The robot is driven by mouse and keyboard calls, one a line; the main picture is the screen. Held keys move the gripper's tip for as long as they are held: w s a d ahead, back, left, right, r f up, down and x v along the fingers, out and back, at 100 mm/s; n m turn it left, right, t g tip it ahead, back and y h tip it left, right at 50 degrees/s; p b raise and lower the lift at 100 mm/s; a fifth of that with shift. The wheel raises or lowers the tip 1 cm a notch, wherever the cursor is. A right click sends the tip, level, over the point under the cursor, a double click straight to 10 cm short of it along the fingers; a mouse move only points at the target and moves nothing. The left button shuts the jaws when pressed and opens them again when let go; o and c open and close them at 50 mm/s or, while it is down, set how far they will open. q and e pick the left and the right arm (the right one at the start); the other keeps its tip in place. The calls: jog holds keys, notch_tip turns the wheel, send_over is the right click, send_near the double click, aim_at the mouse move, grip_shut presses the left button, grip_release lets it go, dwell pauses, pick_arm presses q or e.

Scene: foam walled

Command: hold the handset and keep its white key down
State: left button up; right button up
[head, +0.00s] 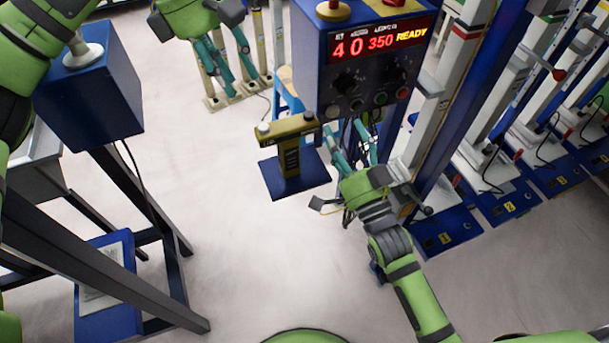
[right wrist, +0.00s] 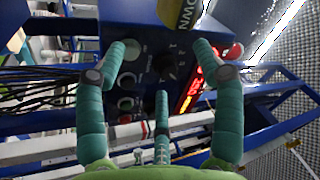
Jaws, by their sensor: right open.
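The handset (head: 290,128) looks like an olive-yellow T-shaped body in the head view. It stands upright on a small dark blue plate (head: 312,178). Small pale keys show on top near both ends of its crossbar; which is the white key is too small to tell. My left gripper (head: 240,83) hangs above and to the left of the handset, fingers apart and empty. My right gripper (head: 345,126) is right of the handset, apart from it, with its fingers spread.
A blue control box (head: 310,60) with a red display reading "40 350 READY" and several knobs is just behind my right gripper. A blue box with a white-grey button (head: 83,52) stands on a dark frame at left. Blue-based posts line the right. The floor in front is clear.

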aim_at(296, 162)
jog(key=s+a+f+n+g, duration=0.1)
jog(key=a+f+n, duration=0.1)
jog(key=s+a+f+n+g+h, duration=0.1)
jog(key=a+f+n, duration=0.1)
jog(key=a+n, duration=0.1)
jog(key=s+a+f+n+g, duration=0.1)
jog(key=s+a+f+n, duration=0.1)
jog(key=n, duration=0.1)
jog(key=shift+a, duration=0.15)
jog(key=shift+a+f+n, duration=0.1)
jog(key=shift+n, duration=0.3)
jog(key=shift+w+a, duration=0.15)
jog(key=shift+w, duration=0.2)
jog(key=x, duration=0.6)
jog(key=shift+f, duration=0.15)
jog(key=c, duration=1)
pick_arm(q)
grip_shut()
pick_arm(e)
jog(key=shift+c, duration=0.2)
